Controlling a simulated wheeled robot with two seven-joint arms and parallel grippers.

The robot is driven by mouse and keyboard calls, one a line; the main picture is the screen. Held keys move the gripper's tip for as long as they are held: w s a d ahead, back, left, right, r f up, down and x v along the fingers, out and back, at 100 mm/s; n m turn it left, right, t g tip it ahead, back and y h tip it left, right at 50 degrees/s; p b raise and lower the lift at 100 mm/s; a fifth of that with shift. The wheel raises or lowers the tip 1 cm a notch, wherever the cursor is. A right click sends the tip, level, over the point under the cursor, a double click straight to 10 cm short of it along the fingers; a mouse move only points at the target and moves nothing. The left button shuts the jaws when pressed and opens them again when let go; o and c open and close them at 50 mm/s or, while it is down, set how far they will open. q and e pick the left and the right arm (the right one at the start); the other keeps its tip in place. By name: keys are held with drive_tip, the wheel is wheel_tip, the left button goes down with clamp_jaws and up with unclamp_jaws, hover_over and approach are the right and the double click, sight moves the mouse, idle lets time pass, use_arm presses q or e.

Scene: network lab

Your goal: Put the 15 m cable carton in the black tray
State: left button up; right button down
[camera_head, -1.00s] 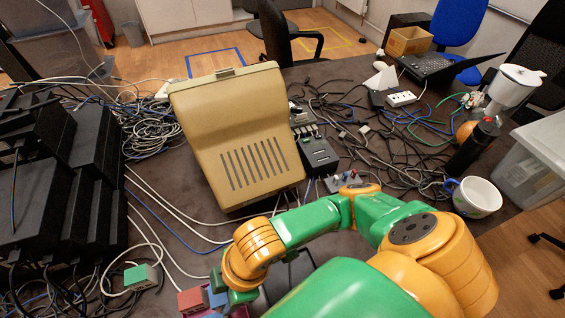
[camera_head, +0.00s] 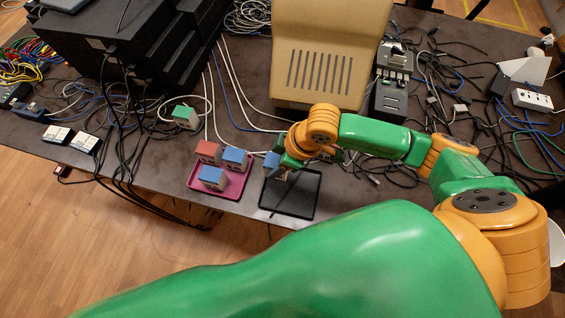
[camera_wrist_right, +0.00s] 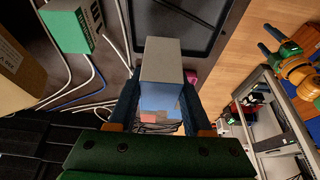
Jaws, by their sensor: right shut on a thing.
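The black tray (camera_head: 290,197) lies flat at the table's front edge and looks empty. My right gripper (camera_head: 278,166) is shut on a small carton (camera_head: 271,160) with a blue face, at the tray's back left corner. In the right wrist view this carton (camera_wrist_right: 161,62), grey on its near side, sits between the two fingers (camera_wrist_right: 158,108), with the black tray (camera_wrist_right: 222,12) behind it. No length label is readable. I cannot tell whether the carton touches the tray. My left gripper (camera_wrist_right: 264,38) shows small in the wrist view, fingers apart, empty.
A pink tray (camera_head: 196,190) holds a red carton (camera_head: 208,152) and two blue ones, just left of the black tray. A green carton (camera_head: 185,117) stands behind it among loose cables. A beige case (camera_head: 330,60) stands behind my right gripper.

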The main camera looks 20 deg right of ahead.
drive_tip(key=f, duration=0.3)
drive_tip(key=w+d+f, duration=0.1)
drive_tip(key=f, duration=0.1)
drive_tip(key=shift+w+d+f, duration=0.1)
drive_tip(key=shift+f, duration=0.05)
use_arm(q)
drive_tip(key=shift+s, duration=0.25)
drive_tip(key=shift+f, duration=0.15)
use_arm(e)
drive_tip(key=shift+f, duration=0.1)
drive_tip(key=shift+c, duration=1.6)
unclamp_jaws()
drive_tip(key=shift+r, duration=0.35)
use_arm(q)
drive_tip(key=shift+r+p, duration=0.8)
drive_tip(key=shift+r, duration=0.05)
use_arm(e)
drive_tip(key=v, duration=1.1)
drive_tip(key=shift+r, duration=0.35)
drive_tip(key=shift+d, duration=0.1)
